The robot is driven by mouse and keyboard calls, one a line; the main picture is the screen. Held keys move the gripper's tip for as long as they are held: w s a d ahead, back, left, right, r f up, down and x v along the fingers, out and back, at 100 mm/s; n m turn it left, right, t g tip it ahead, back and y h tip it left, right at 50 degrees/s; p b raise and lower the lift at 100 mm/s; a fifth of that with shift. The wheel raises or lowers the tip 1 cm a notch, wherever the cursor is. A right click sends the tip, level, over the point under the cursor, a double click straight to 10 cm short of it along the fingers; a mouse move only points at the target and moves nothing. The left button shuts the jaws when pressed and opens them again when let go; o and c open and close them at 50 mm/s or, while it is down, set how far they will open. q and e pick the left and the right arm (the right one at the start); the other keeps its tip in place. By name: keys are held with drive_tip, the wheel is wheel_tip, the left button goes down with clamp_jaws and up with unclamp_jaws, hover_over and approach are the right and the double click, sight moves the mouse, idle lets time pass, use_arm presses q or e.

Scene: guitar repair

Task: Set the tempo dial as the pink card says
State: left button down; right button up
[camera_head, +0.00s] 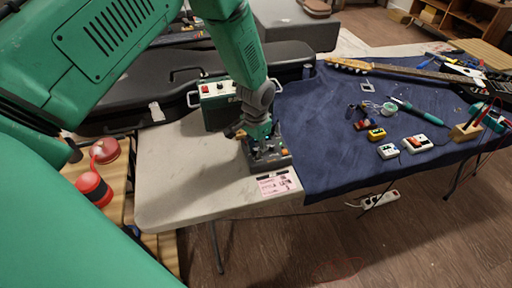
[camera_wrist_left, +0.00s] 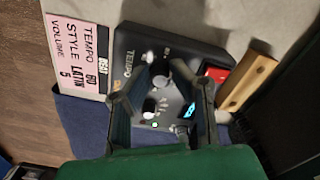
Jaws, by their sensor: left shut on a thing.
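A dark drum-machine box (camera_head: 277,162) with several knobs sits near the front edge of the pale table. The pink card (camera_head: 278,185) lies in front of it. In the left wrist view the card (camera_wrist_left: 82,52) reads TEMPO, STYLE LATIN and VOLUME 5; the tempo number is small and looks like 60. The word TEMPO is printed on the box (camera_wrist_left: 128,45). My left gripper (camera_head: 263,133) points down onto the box. In the left wrist view its fingers (camera_wrist_left: 162,90) stand on both sides of a knob and are shut on it. The dial's setting cannot be read. My right gripper is out of view.
A blue cloth (camera_head: 335,150) to the right bears pedals (camera_head: 416,143), tools and a guitar (camera_head: 395,70). The pale table left of the box (camera_head: 185,165) is clear.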

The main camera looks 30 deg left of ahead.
use_arm(q)
drive_tip(key=n+p, duration=0.1)
drive_tip(key=n, duration=0.3)
drive_tip(key=shift+w+d+r+n, duration=0.1)
drive_tip(key=shift+n, duration=0.2)
drive_tip(key=shift+n+p, duration=0.3)
drive_tip(key=shift+n, duration=2)
drive_tip(key=c, duration=1.4)
unclamp_jaws()
drive_tip(key=shift+c, duration=0.2)
drive_tip(key=shift+r, duration=0.1)
wheel_tip(320, 180, up, 12)
drive_tip(key=shift+f, duration=0.2)
